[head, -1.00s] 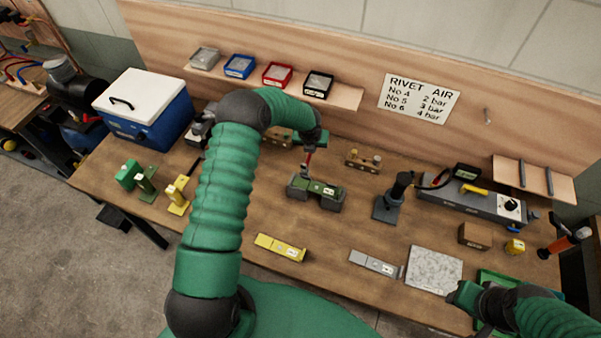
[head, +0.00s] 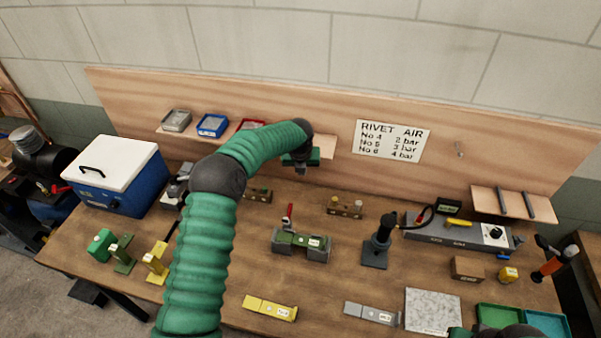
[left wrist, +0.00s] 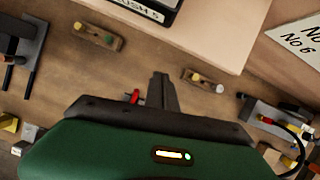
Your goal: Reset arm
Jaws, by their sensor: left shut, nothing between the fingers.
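My left arm reaches up across the head view to its gripper (head: 301,171), which hangs raised in front of the shelf, clear of the bench top. In the left wrist view its fingers (left wrist: 162,88) are together with nothing between them. Below it on the bench is the green and grey fixture (head: 301,244) with a red upright handle, apart from the gripper. The red handle (left wrist: 134,97) shows beside the fingers in the left wrist view. Only the top of my right gripper's green body (head: 460,332) shows at the bottom edge; its fingers are hidden.
A shelf with bins (head: 212,125) runs along the backboard. A blue cooler (head: 118,180) stands at left. A black stand tool (head: 377,243), grey controller box (head: 458,234), speckled plate (head: 432,311) and yellow block (head: 270,307) lie about. The bench middle has bare patches.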

